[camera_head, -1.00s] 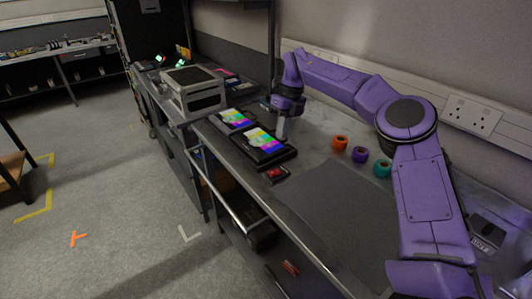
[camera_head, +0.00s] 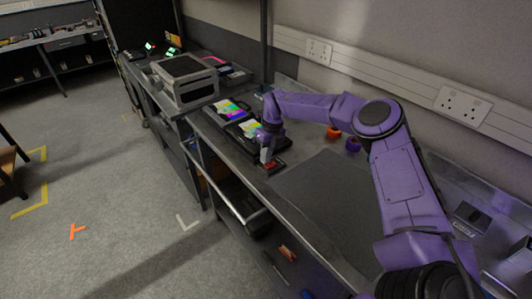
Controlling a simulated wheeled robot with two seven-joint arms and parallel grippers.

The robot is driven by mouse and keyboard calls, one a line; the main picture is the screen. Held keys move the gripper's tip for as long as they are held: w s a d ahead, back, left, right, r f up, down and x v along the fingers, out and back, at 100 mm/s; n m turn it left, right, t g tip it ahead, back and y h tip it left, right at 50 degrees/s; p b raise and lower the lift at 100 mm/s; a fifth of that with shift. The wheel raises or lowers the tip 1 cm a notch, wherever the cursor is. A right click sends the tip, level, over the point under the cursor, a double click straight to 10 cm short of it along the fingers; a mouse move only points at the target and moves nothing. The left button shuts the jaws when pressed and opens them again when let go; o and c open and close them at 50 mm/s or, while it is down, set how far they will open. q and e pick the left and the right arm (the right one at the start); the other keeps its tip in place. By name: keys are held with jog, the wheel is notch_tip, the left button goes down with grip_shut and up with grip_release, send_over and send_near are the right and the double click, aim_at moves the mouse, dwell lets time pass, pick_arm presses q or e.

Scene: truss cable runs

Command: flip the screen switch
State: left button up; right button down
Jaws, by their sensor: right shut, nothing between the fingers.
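Two flat dark units with lit colour-bar screens lie on the bench, the farther screen (camera_head: 226,108) and the nearer screen (camera_head: 249,128). A small dark box with a red part, probably the switch (camera_head: 276,168), sits on the bench in front of the nearer screen. My purple right arm reaches in from the right. Its right gripper (camera_head: 266,160) points down, shut and empty, at the red box and partly covers it. I cannot tell whether the fingertips touch it or which way the switch is set. My left gripper is not in view.
A dark mat (camera_head: 320,195) lies on the bench nearer me. A grey boxy device (camera_head: 186,84) stands beyond the screens. Wall sockets (camera_head: 461,104) are at the back right.

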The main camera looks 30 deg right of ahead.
jog(key=shift+w+a+f, duration=0.15)
jog(key=shift+f, duration=0.05)
